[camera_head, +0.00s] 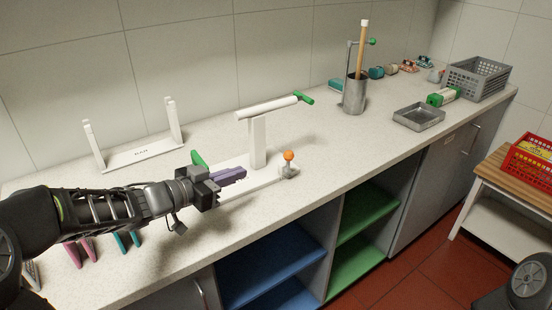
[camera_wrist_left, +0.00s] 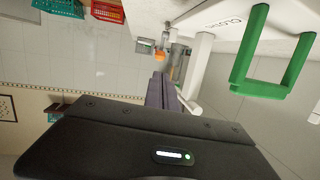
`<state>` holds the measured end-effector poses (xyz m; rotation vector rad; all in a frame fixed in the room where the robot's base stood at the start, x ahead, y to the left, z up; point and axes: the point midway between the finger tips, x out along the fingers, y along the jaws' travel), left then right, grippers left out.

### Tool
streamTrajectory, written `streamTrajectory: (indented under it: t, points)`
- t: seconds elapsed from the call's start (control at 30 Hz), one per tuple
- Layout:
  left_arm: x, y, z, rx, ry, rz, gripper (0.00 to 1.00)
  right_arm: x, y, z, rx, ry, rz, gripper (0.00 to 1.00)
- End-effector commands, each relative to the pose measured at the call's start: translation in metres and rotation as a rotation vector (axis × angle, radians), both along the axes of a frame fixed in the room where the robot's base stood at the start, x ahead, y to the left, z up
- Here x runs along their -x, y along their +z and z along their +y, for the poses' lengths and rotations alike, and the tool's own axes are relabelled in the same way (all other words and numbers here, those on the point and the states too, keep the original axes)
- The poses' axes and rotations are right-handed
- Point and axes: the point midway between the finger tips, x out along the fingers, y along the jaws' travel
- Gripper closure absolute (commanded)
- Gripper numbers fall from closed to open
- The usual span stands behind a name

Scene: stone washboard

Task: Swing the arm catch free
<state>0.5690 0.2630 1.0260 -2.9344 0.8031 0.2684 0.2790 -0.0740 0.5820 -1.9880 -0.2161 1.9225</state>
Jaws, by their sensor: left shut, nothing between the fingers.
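A white stand on the counter has an upright post (camera_head: 257,143) with a white horizontal arm (camera_head: 267,108) on top, ending in a green tip (camera_head: 305,98). An orange knob (camera_head: 288,155) stands on a small grey block at the right end of its white base; the knob also shows ahead of the fingers in the wrist view (camera_wrist_left: 160,56). A green bracket (camera_head: 198,159) rises at the base's left end and looms large in the wrist view (camera_wrist_left: 264,86). My left gripper (camera_head: 243,173) has purple fingers, shut and empty, low in front of the post. I cannot tell which part is the catch.
A white rack (camera_head: 140,157) stands behind to the left. A metal cup (camera_head: 354,95) holding a wooden stick, a metal tray (camera_head: 418,117) and a grey basket (camera_head: 478,77) stand to the right. Pink and teal pegs lie under my left arm. The counter right of the knob is clear.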

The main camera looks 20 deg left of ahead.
Motion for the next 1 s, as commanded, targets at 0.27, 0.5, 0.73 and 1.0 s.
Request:
streamTrajectory:
  t: [0.27,0.5,0.73,1.0]
  points:
    - [-0.015,-0.004,-0.009,-0.001,-0.002,0.0,1.0,0.0,-0.001,0.0,0.0,0.0,-0.001,0.64]
    - [-0.05,-0.012,-0.03,0.002,-0.004,0.002,1.0,-0.001,-0.002,0.0,0.0,0.0,-0.001,0.64]
    - [-0.089,-0.021,-0.053,0.001,-0.003,0.001,1.0,-0.001,-0.002,0.0,0.0,0.0,-0.001,0.64]
    - [-0.116,-0.026,-0.068,0.001,0.0,0.0,1.0,-0.001,0.0,0.0,0.0,0.0,-0.001,0.64]
